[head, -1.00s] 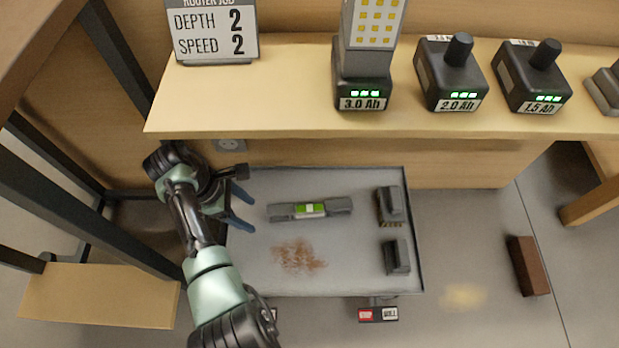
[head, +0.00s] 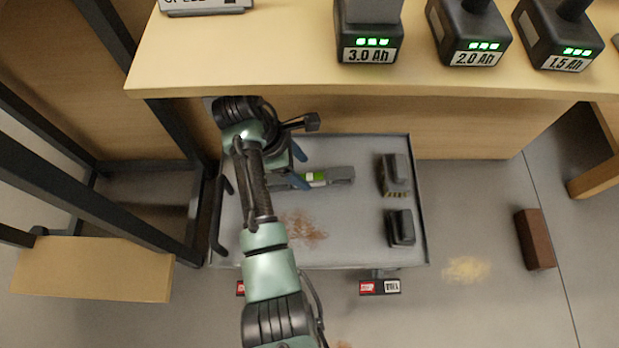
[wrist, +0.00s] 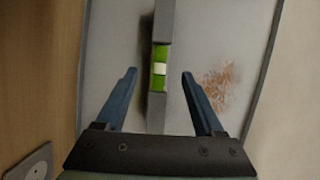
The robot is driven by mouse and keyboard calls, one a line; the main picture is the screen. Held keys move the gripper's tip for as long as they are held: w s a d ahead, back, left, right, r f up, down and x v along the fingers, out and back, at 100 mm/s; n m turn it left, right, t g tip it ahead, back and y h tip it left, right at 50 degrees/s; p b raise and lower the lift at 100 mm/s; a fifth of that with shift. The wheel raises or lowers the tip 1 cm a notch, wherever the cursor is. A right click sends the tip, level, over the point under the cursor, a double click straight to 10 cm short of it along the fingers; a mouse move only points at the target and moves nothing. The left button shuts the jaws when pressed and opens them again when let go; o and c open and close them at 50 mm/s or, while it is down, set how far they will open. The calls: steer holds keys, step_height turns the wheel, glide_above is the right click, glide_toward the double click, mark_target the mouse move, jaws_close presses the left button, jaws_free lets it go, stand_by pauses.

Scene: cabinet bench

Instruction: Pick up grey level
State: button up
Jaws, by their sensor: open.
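The grey level (head: 338,174) with a green and white vial section lies on the grey tray (head: 350,240) below the bench shelf. In the head view my arm hides its left part. In the wrist view the level (wrist: 162,100) runs lengthwise between my two blue fingers, with a clear gap on each side. My gripper (head: 300,166) is open and empty. It is at the left part of the level in the head view, and the fingers look above it; the exact height cannot be told.
Two dark blocks (head: 394,174) (head: 400,228) stand at the tray's right side. A wooden shelf (head: 290,75) overhangs behind and carries several batteries (head: 368,40). Dark metal legs (head: 110,215) stand at the left. A brown block (head: 535,240) lies on the floor at right.

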mark_target(307, 175)
steer(key=b+x, duration=0.3)
steer(key=x, duration=0.2)
steer(key=shift+a+b, duration=0.1)
steer(key=shift+b, duration=0.2)
steer(key=shift+c, duration=0.2)
steer(key=shift+r, duration=0.1)
jaws_close()
